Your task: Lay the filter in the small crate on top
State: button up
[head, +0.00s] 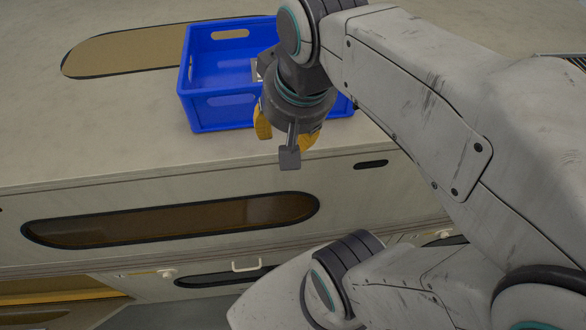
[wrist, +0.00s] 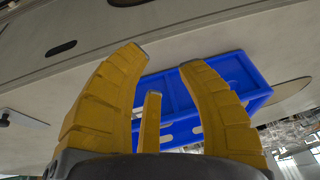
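A blue crate (head: 215,105) with slotted walls stands on the pale top surface, and it also shows behind my fingers in the wrist view (wrist: 240,75). My gripper (head: 287,140) hangs in front of the crate's near wall, above the front edge of the surface. Its yellow fingers are spread apart in the wrist view (wrist: 166,58), with nothing held between them. I cannot make out a filter in either view. My wrist hides part of the crate's inside, where a small pale patch shows beside it that I cannot identify.
The pale top surface (head: 85,130) is clear to the left of the crate. A long tan inset panel (head: 125,52) lies behind it. Below is a cabinet front with a dark window (head: 175,218) and a white handle (head: 246,265). A pale flat object (wrist: 22,118) lies at the wrist view's left.

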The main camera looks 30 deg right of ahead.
jog(key=s+a+f+n+t, duration=0.1)
jog(key=s+f+n, duration=0.3)
jog(key=f, duration=0.1)
jog(key=shift+s+a, duration=0.25)
jog(key=shift+s, duration=0.15)
